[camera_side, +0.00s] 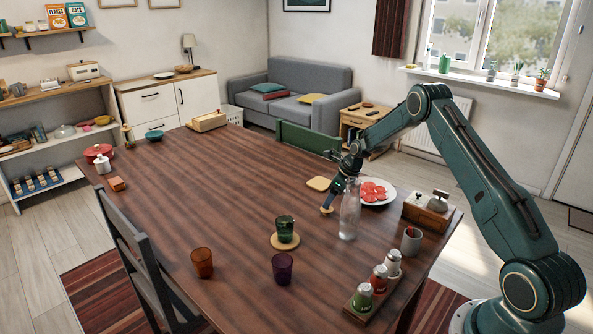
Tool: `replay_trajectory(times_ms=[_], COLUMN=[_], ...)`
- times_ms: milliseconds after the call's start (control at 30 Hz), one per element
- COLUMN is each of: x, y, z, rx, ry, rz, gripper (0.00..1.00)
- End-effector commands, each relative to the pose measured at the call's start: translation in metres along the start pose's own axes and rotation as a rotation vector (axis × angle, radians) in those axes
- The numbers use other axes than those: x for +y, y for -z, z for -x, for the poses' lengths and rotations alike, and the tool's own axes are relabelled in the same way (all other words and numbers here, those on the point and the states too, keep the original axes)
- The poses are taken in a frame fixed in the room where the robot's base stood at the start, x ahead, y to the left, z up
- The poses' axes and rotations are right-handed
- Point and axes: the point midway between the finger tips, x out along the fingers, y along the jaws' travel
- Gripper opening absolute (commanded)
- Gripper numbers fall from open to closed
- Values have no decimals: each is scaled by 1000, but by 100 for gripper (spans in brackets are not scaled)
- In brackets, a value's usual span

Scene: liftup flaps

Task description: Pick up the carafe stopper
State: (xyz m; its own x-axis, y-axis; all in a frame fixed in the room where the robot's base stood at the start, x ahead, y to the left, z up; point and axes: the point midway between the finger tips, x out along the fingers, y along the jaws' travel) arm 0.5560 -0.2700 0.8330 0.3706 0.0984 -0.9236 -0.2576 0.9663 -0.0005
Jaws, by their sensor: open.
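A clear glass carafe (349,214) stands upright on the right part of the wooden table. A small tan piece (326,210), which looks like the carafe stopper, is on the table just left of the carafe. My gripper (330,202) points down and left, low over the table, with its fingertips right at this piece. The jaws are open. They are small in this view and partly cover the piece, so I cannot tell whether they touch it or stand around it.
A green glass (285,229) on a coaster is left. A mug (411,240) and a tray of shakers (361,309) are at right. The table's left half is mostly clear.

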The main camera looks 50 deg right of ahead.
Motion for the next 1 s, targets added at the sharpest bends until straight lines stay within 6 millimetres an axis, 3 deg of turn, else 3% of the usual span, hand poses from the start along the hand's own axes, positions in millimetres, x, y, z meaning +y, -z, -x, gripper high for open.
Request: replay_trajectory(times_ms=[400,1000], x=[1,0], y=[1,0], z=[-45,-50], rx=[-1,-2], ry=[-1,1], rz=[2,2], gripper=[67,67])
